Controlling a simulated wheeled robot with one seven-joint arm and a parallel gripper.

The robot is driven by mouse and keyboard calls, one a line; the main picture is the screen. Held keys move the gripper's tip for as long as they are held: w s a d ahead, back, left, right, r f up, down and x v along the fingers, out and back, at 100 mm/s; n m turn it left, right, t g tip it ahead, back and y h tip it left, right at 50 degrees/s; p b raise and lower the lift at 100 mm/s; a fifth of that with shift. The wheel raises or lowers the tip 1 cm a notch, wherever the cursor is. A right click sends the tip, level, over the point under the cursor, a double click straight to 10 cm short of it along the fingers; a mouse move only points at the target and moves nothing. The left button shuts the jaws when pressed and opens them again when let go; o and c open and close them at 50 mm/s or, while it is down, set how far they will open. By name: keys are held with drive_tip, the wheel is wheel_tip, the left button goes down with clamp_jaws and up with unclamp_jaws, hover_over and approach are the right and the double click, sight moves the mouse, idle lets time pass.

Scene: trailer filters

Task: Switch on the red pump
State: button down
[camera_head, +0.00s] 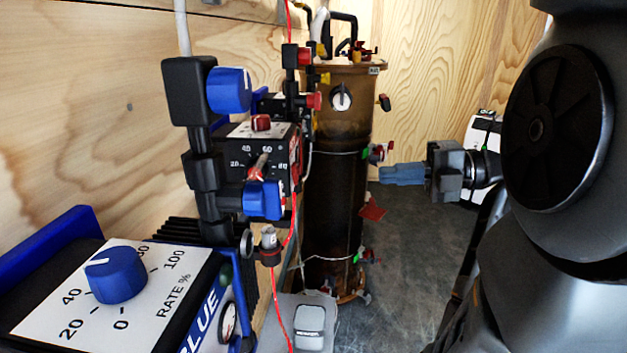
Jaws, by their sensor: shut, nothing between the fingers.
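The likely red pump (283,148) is a dark box with a pale dial face, left of centre behind the blue-capped black fittings. A red knob (256,170) is on its dial, and another red part (261,122) is on top. Its name label and any power switch cannot be made out. My gripper (384,174) has blue-grey fingers that are shut and empty. It points left, to the right of the tall brown tank and apart from the pump in the picture.
The blue pump (168,284), with a blue rate knob (116,275), fills the lower left. Black fittings with blue caps (228,90) stand before the red pump. The brown tank (337,200) has side valves and tubes. Grey floor (410,260) is clear to its right.

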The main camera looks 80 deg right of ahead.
drive_tip(key=shift+w, duration=0.2)
drive_tip(key=b, duration=0.3)
approach(297, 180)
drive_tip(key=w, duration=0.2)
drive_tip(key=w+p, duration=0.1)
drive_tip(key=w, duration=0.1)
drive_tip(key=w+f, duration=0.1)
drive_tip(key=w, duration=0.1)
drive_tip(key=shift+w+a, duration=0.1)
drive_tip(key=shift+w, duration=0.25)
idle(0.3)
